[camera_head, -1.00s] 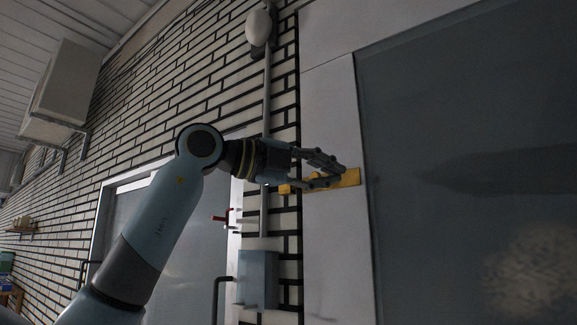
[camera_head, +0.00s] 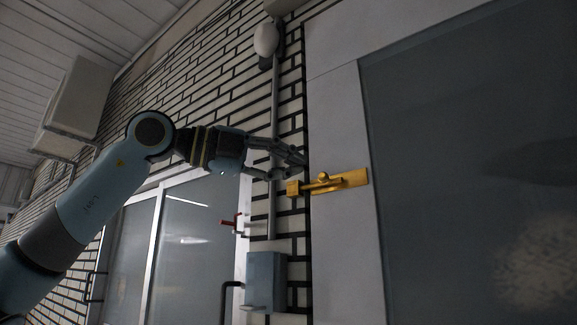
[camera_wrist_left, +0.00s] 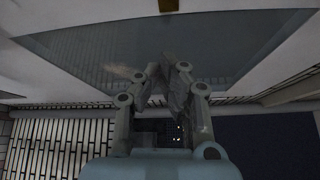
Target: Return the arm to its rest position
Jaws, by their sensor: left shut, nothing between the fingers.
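My left arm comes in from the left in the head view, and its gripper (camera_head: 286,166) points right at the wall beside the door frame. The fingers are shut with nothing between them. They are up and left of a yellow latch (camera_head: 345,181) on the pale door frame, apart from it. In the left wrist view my left gripper (camera_wrist_left: 163,72) has its fingertips together in front of a glass pane. A small yellowish piece, perhaps the latch, shows at that view's top edge (camera_wrist_left: 168,5). My right gripper is in neither view.
A dark glass pane (camera_head: 470,170) fills the right. A grey box (camera_head: 265,280) with a vertical pipe (camera_head: 273,130) is on the brick wall. A round white lamp (camera_head: 266,39) is above. A pale glazed door (camera_head: 195,245) stands behind my arm.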

